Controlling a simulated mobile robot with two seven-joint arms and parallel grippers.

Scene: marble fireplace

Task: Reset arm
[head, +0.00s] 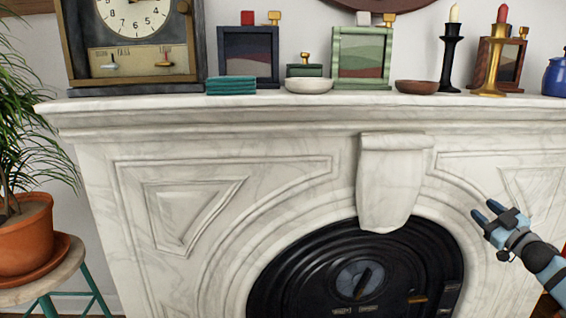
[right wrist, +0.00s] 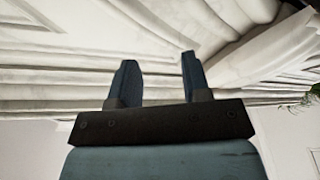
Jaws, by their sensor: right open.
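My right gripper (head: 484,212) is at the right of the head view, in front of the white marble fireplace (head: 110,150) and below its mantel shelf. Its two blue fingers stand apart with nothing between them. The right wrist view also shows the open fingers (right wrist: 158,80), with the pale marble mouldings behind them. I cannot tell how close the fingertips are to the marble. My left gripper is not in the head view.
The mantel holds a clock (head: 130,45), a dark picture frame (head: 248,57), a green frame (head: 363,57), a white bowl (head: 309,86), a brown bowl (head: 415,87), candlesticks (head: 450,60) and a blue jug (head: 556,77). A potted plant (head: 25,240) stands on a stool (head: 40,275) at left.

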